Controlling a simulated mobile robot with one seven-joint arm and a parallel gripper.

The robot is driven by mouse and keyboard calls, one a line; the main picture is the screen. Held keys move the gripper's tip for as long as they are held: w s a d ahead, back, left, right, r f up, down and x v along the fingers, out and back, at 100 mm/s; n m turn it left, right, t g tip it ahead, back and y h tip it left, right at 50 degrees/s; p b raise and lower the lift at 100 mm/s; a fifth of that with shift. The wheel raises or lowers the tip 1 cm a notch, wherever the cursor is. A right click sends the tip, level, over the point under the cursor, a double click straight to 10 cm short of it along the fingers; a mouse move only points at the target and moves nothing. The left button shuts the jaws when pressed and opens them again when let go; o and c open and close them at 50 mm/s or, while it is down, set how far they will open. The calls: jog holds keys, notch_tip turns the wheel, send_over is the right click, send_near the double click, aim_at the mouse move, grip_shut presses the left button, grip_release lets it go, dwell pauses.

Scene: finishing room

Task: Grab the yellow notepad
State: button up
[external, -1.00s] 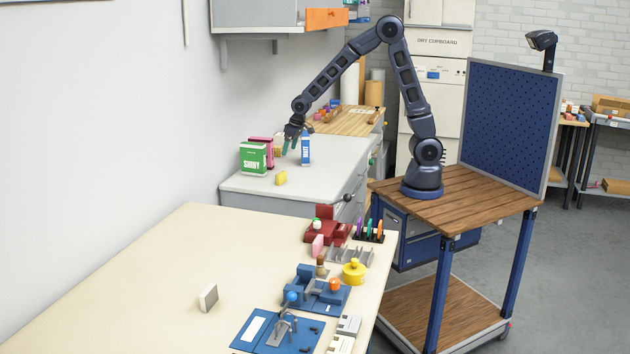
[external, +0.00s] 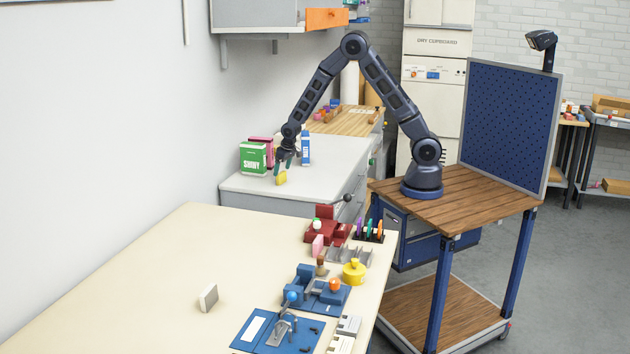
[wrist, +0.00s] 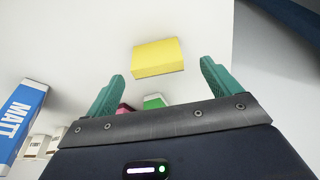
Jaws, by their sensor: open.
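The yellow notepad (external: 281,178) is a small yellow block on the grey-white counter. In the wrist view the yellow notepad (wrist: 158,57) lies just beyond the fingertips, roughly centred between them. My gripper (external: 283,167) is above and very close to it in the external view. In the wrist view my gripper (wrist: 158,75) has its two teal fingers spread wide with nothing between them. I cannot tell from the external view whether a fingertip touches the notepad.
A green box (external: 253,158) and a pink box (external: 262,146) stand left of my gripper. A blue and white MATT carton (wrist: 20,120) stands close by, also seen in the external view (external: 305,148). The counter's front (external: 245,187) is clear.

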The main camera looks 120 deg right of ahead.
aim_at(281, 173)
jog(key=shift+d+x, duration=0.1)
jog(key=shift+x, duration=1.3)
jog(key=shift+d+x, duration=0.15)
jog(key=shift+x, duration=1.2)
jog(key=shift+s, duration=0.1)
jog(key=c, duration=1.1)
